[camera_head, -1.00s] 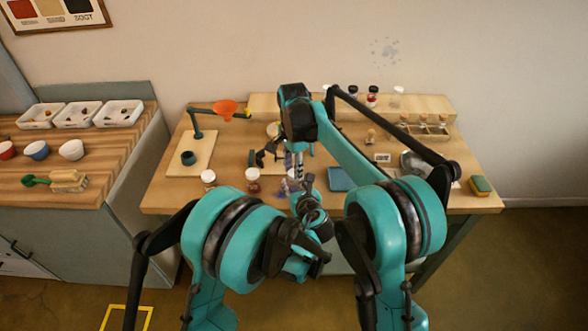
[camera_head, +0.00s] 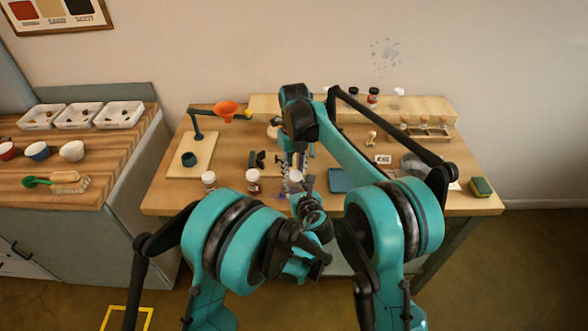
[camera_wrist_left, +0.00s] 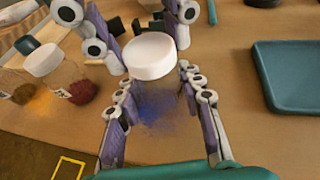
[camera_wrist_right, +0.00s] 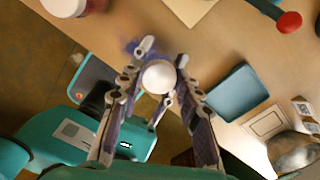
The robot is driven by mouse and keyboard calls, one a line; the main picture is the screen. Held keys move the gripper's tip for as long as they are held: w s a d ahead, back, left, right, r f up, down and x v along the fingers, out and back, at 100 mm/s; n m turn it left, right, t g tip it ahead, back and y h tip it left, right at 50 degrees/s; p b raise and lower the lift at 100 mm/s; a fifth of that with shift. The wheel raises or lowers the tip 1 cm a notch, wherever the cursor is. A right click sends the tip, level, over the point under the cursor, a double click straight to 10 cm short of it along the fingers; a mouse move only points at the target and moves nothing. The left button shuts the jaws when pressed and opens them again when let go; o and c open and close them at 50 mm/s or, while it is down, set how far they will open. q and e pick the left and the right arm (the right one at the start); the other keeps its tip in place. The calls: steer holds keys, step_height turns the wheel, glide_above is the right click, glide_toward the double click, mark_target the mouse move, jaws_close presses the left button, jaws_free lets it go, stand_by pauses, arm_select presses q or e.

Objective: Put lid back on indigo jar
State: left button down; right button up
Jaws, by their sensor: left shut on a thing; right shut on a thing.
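The indigo jar (camera_wrist_left: 157,97) is clear with blue powder low in it. My left gripper (camera_wrist_left: 160,88) is shut around it in the left wrist view. The white lid (camera_wrist_left: 150,55) is over the jar's mouth; it also shows in the right wrist view (camera_wrist_right: 158,76) and the head view (camera_head: 296,177). My right gripper (camera_wrist_right: 160,80) is shut on the lid from above. I cannot tell whether the lid is seated on the rim or just above it. In the head view my arms partly hide the jar and both grippers.
Two white-lidded jars (camera_head: 208,180) (camera_head: 253,182) stand to the left near the table's front edge. A teal tray (camera_head: 343,179) lies close on the right. A stand with an orange funnel (camera_head: 227,110) is at the back left, and a sponge (camera_head: 481,187) at the right edge.

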steer(key=o, duration=0.7)
steer(key=shift+r, duration=0.1)
steer(key=shift+r, duration=2.15)
steer(key=shift+c, duration=0.5)
